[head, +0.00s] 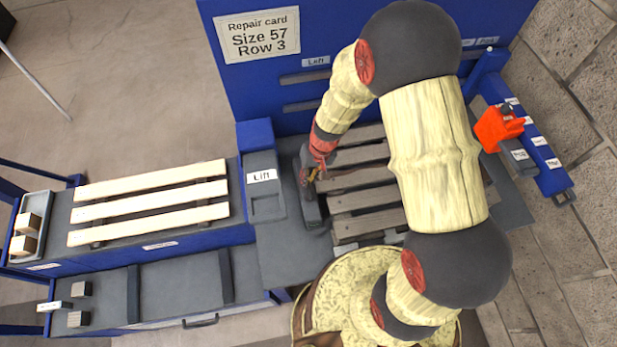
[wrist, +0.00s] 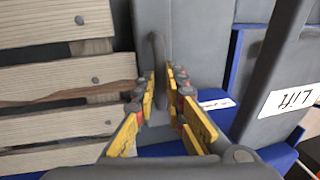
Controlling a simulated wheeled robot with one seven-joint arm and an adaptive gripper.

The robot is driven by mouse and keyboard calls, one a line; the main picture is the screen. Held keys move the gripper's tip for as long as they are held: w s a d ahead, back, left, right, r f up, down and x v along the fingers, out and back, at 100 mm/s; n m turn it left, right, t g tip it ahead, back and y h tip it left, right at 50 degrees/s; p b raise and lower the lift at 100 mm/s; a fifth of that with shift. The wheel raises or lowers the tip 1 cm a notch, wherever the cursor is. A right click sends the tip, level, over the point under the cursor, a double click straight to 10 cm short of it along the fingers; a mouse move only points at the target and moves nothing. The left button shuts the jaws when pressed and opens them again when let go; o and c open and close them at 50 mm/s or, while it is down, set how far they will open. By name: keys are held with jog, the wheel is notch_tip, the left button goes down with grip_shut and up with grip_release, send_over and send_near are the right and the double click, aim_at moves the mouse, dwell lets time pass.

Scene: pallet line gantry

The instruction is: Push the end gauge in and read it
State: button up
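A grey block with an upright bar handle, which looks like the end gauge (head: 311,211), stands at the left end of the worn pallet (head: 366,201). In the wrist view the gauge's grey face (wrist: 187,35) is beside the pallet's board ends (wrist: 65,73), with a narrow dark gap at the upper boards. My gripper (head: 311,178) is down at the gauge. In the wrist view its yellow fingers (wrist: 161,88) are close together on both sides of the dark handle (wrist: 158,50) and appear shut on it. No gauge reading is legible.
A "Lift" panel (head: 264,190) stands just left of the gauge. A repair card (head: 261,36) reads "Size 57 Row 3". Pale boards (head: 150,202) lie at left beside a tray of blocks (head: 30,228). An orange-red tool (head: 497,128) is at right by labelled positions.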

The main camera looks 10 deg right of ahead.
grip_shut()
dwell(0.4)
jog(key=shift+a+b, duration=0.35)
jog(key=shift+b, duration=0.05)
jog(key=o, duration=0.6)
grip_release()
jog(key=r, duration=0.4)
jog(key=d+r, duration=0.1)
jog(key=r, duration=0.3)
jog(key=d+r, duration=0.1)
jog(key=r, duration=0.2)
jog(key=shift+d+r, duration=0.2)
jog(key=shift+r, duration=0.2)
